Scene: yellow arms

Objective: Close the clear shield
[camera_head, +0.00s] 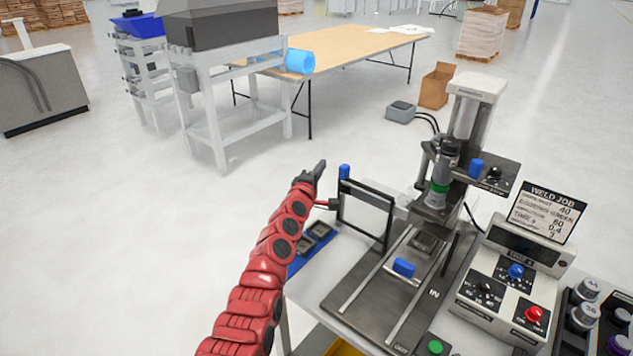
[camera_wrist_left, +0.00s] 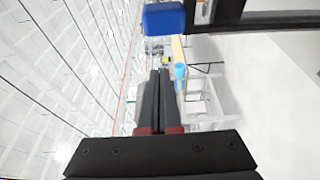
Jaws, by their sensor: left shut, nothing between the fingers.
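The clear shield (camera_head: 344,208) is a see-through panel in a black frame, standing upright at the left side of the welding press (camera_head: 465,150). It is swung out from the press, and the press front is uncovered. A blue knob (camera_head: 344,172) sits at its upper left corner. My left gripper (camera_head: 321,166) is shut and empty, just left of the knob, apparently apart from it. In the left wrist view the shut fingers (camera_wrist_left: 160,75) point away, with the blue knob (camera_wrist_left: 163,18) and the black frame (camera_wrist_left: 270,20) at the top. My right gripper is not in view.
A sliding fixture with a blue handle (camera_head: 404,267) lies on the press base. The control box (camera_head: 510,283) stands to the right. A blue tray with dark parts (camera_head: 316,238) lies beneath the shield's left side.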

